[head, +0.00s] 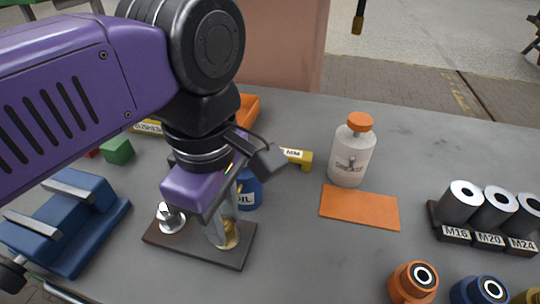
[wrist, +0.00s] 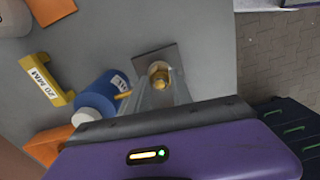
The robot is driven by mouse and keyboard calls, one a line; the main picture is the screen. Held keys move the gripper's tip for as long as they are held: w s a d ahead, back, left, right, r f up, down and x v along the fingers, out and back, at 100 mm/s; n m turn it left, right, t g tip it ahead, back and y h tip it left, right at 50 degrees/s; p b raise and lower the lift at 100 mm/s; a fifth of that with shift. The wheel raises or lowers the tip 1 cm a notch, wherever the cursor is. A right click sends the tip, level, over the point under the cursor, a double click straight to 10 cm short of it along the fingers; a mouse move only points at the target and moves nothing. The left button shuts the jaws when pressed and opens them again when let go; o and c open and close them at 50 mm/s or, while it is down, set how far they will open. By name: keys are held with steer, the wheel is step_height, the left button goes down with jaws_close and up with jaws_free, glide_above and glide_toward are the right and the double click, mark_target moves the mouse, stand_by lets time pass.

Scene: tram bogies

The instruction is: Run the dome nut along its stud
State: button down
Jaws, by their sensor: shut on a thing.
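A dark plate (head: 190,242) lies on the grey bench and also shows in the wrist view (wrist: 141,60). A brass-coloured dome nut (head: 231,240) is low at the right part of the plate, and in the wrist view the nut (wrist: 160,76) is between my fingertips. My gripper (head: 222,236) points down and is shut on it; its fingers (wrist: 159,84) partly cover the nut. The stud under the nut is hidden. A silver dome-shaped part (head: 171,217) stands at the plate's left, apart from my fingers.
A blue oil bottle (head: 249,192) stands close behind my fingers. A yellow block (head: 305,160), a white bottle (head: 351,155) and an orange pad (head: 360,207) are to the right. A blue vise (head: 75,215) is left. Labelled sockets (head: 495,212) stand far right.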

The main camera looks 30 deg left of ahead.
mark_target(225, 225)
steer(key=shift+w+r, duration=0.1)
steer(key=shift+r, duration=0.1)
steer(key=c, duration=1.3)
jaws_free()
steer(key=shift+o, duration=0.9)
steer(key=shift+f, duration=0.1)
steer(key=shift+r+p, duration=0.35)
steer(key=shift+r, duration=3.55)
